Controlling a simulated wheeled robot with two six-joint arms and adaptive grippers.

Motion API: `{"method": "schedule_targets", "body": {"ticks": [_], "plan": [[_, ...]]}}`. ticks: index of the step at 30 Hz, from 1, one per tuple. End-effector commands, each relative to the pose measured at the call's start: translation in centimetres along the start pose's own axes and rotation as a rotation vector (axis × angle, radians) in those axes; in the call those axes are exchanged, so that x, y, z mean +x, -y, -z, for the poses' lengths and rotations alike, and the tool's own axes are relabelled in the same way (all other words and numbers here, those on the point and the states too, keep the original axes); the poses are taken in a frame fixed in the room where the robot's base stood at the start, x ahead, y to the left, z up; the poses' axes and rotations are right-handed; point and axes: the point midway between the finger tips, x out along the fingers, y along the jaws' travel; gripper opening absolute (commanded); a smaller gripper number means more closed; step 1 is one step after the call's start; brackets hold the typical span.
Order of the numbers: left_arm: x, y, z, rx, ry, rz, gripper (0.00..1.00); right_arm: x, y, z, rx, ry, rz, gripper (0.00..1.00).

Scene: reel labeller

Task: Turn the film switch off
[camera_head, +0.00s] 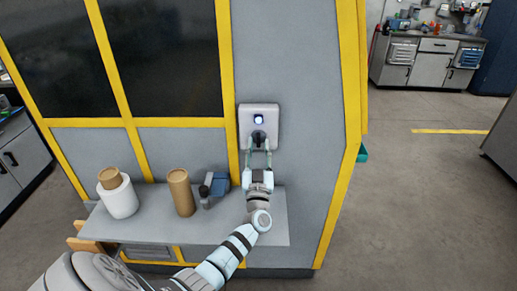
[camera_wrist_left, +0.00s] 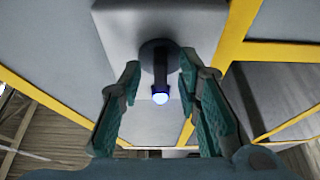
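The film switch is a light grey box (camera_head: 272,113) on the grey machine panel. It has a lit blue-white indicator (camera_head: 258,119) and a dark rotary knob (camera_head: 258,138) below it. In the left wrist view the dark knob (camera_wrist_left: 160,66) stands between my fingers, with the glowing light (camera_wrist_left: 160,98) beyond its end. My left gripper (camera_head: 258,154) is open at the switch, its fingers on either side of the knob; in the wrist view a gap shows on the left and the right finger looks very close to it. My right gripper is not in view.
A shelf (camera_head: 270,225) below the switch bears a white roll (camera_head: 120,201) with a brown core, a brown cardboard roll (camera_head: 181,193) and a blue-and-dark device (camera_head: 214,187). Yellow frame bars (camera_head: 345,120) edge the panel. Open floor lies to the right.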

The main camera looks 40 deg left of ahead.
Motion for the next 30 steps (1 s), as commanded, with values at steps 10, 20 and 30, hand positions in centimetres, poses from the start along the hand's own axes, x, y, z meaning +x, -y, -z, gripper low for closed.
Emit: {"method": "schedule_targets", "body": {"ticks": [10,20,30], "plan": [[0.33,0.0,0.02,0.0,0.0,-0.001,0.21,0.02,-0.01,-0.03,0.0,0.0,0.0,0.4],[0.3,-0.02,0.01,-0.001,0.0,-0.001,0.0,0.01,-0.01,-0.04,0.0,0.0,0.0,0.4],[0.33,-0.12,0.03,-0.071,0.001,0.029,0.0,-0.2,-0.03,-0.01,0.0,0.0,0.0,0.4]]}}
